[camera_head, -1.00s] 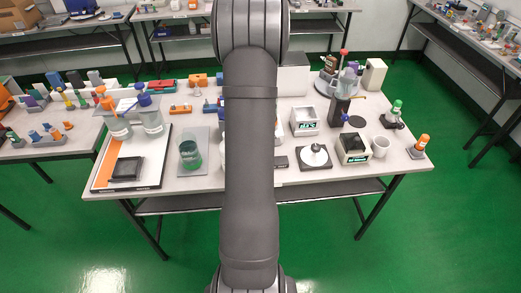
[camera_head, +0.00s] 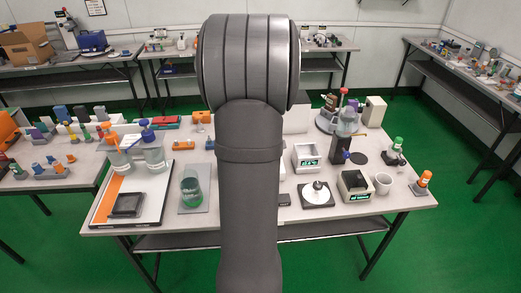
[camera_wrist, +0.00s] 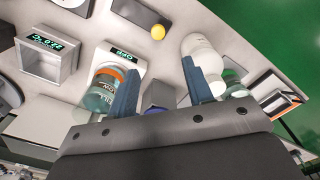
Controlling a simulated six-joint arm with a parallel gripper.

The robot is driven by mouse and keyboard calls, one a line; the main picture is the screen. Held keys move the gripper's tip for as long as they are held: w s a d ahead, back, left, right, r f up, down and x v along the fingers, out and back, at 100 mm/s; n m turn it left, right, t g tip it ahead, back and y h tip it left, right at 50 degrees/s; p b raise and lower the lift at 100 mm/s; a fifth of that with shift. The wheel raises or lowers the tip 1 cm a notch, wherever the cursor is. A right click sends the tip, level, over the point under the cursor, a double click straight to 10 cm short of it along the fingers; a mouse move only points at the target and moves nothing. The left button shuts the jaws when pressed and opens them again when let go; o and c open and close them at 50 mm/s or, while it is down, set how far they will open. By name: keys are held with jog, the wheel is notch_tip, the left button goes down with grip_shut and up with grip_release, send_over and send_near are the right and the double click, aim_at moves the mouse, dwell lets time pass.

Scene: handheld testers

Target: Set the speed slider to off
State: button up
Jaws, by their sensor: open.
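My gripper (camera_wrist: 160,66) is open in the wrist view, its two blue fingers apart and pointing over the bench. Nothing is seen held between them. A white device with a small display that seems to read OFF (camera_wrist: 122,55) lies just beyond the left finger. A boxy device with an open cavity and a display reading about 22.0 C (camera_wrist: 48,57) is further left; a similar box shows in the head view (camera_head: 356,186). I cannot make out the speed slider in either view. In the head view my arm hides the middle of the bench, and my gripper is out of sight.
A bottle with an orange band (camera_wrist: 105,88) is beside the left finger, and a white rounded container (camera_wrist: 203,55) beyond the right one. A dark part with a yellow knob (camera_wrist: 157,32) lies further out.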

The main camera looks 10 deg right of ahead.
notch_tip(320, 180, up, 4)
jog(key=shift+f, duration=0.1)
dwell(0.5)
notch_tip(320, 180, down, 18)
jog(key=shift+d+r, duration=0.15)
jog(key=shift+r, duration=0.1)
jog(key=shift+d, duration=0.1)
dwell(0.4)
jog(key=shift+r, duration=0.1)
